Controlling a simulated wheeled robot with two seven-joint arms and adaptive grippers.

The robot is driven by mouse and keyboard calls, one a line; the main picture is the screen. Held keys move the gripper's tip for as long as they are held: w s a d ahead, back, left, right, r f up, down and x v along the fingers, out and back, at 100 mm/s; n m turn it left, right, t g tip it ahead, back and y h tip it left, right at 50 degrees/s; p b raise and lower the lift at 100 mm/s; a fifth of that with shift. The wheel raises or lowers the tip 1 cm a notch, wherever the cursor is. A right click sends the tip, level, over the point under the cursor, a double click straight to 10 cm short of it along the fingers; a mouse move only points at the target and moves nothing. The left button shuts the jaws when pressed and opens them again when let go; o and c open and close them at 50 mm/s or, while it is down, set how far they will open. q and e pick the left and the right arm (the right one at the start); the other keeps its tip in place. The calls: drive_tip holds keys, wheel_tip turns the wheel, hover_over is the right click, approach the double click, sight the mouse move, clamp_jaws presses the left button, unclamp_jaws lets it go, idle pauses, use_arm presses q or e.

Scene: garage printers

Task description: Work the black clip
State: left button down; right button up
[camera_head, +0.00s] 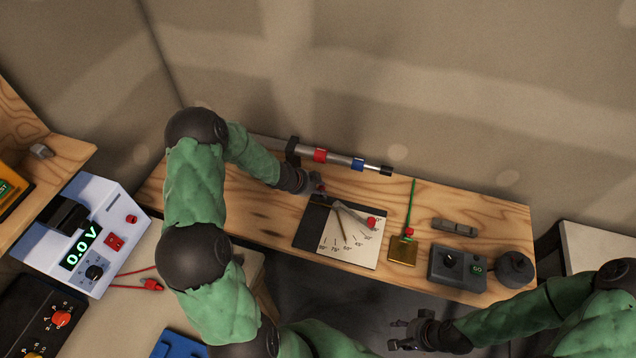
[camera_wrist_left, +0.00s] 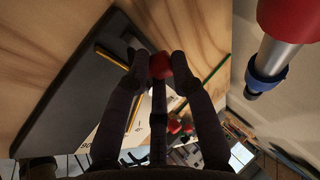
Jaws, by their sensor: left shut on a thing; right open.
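My left gripper (camera_head: 316,187) is at the upper left corner of a black board with an angle scale (camera_head: 308,226) on the wooden bench. A grey pointer with a red knob (camera_head: 371,222) lies across the scale. My right gripper (camera_head: 397,335) is open and empty, low in the head view, apart from the bench.
A metal rod with red and blue bands (camera_head: 338,159) is behind the board. A green stick on a brass plate (camera_head: 402,250), a grey control box (camera_head: 456,266) and a dark round knob (camera_head: 514,268) stand to the right. A voltage meter (camera_head: 85,240) is at left.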

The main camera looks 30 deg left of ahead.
use_arm(q)
drive_tip(key=shift+w+a+r+g+p, duration=0.25)
drive_tip(key=shift+w+g+p, duration=0.25)
drive_tip(key=shift+p, duration=3.8)
drive_tip(key=shift+w+a+r+g+p, duration=0.25)
drive_tip(key=shift+w+g+p, duration=0.2)
drive_tip(key=shift+p, duration=3.85)
drive_tip(key=shift+f+n+p, duration=0.25)
drive_tip(key=shift+n+p, duration=0.05)
drive_tip(key=shift+p, duration=0.35)
drive_tip(key=shift+d, duration=0.1)
drive_tip(key=c, duration=1.1)
unclamp_jaws()
drive_tip(key=shift+c, duration=0.2)
drive_tip(key=shift+s+d+f, duration=0.1)
drive_tip(key=shift+s, duration=0.2)
drive_tip(key=v, duration=1.2)
drive_tip(key=shift+o, duration=0.2)
drive_tip(key=shift+f, duration=0.1)
